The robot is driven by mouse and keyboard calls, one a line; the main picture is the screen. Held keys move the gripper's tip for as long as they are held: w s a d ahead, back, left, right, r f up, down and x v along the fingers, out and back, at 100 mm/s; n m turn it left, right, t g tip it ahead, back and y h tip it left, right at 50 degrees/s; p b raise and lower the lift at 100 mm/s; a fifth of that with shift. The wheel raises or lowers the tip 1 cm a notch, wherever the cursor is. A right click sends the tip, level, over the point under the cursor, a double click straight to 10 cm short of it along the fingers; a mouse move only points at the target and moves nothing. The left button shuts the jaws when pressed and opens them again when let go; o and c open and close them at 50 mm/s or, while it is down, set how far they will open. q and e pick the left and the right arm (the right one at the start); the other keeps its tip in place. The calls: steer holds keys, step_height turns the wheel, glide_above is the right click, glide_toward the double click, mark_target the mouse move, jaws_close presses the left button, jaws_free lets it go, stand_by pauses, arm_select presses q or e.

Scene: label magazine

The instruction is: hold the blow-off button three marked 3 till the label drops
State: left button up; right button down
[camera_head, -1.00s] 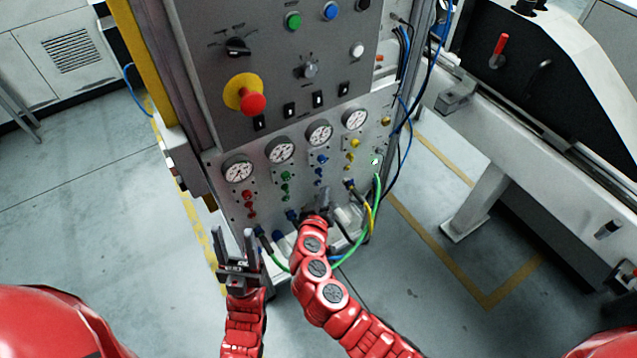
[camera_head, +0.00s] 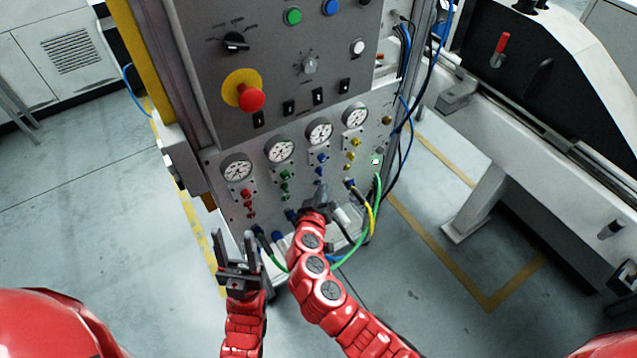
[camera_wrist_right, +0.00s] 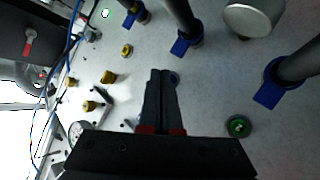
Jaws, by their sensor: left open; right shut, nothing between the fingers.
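A small blue button (camera_wrist_right: 174,78) sits on the grey panel in the right wrist view, partly hidden by my right fingertips. It lines up between a yellow button (camera_wrist_right: 127,50) and a green one (camera_wrist_right: 238,126); no number is legible. My right gripper (camera_wrist_right: 160,76) is shut and empty, its tips over or right beside the blue button; I cannot tell whether they press it. In the head view my right gripper (camera_head: 321,188) is at the panel below the blue fittings (camera_head: 322,158) under the third gauge. My left gripper (camera_head: 236,243) is open and empty, in front of the panel's lower left. No label is identifiable.
Gauges (camera_head: 319,131) line the panel above the colored fittings. A red emergency stop (camera_head: 251,99) on a yellow base is higher up. Green and yellow hoses (camera_head: 377,200) hang at the lower right. Blue hose collars (camera_wrist_right: 186,45) stand near my right fingers.

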steer(key=shift+w+a, duration=0.2)
steer(key=shift+w, duration=0.05)
steer(key=shift+s+d+b, duration=0.1)
steer(key=shift+b, duration=0.2)
stand_by(1.5)
steer(key=shift+s+d, duration=0.4)
steer(key=shift+s, duration=0.15)
steer(key=shift+s, duration=0.1)
steer(key=s+d, duration=0.1)
steer(key=s, duration=0.1)
steer(key=s+d+b, duration=0.1)
steer(key=s+d, duration=0.1)
stand_by(0.4)
steer(key=shift+w, duration=0.1)
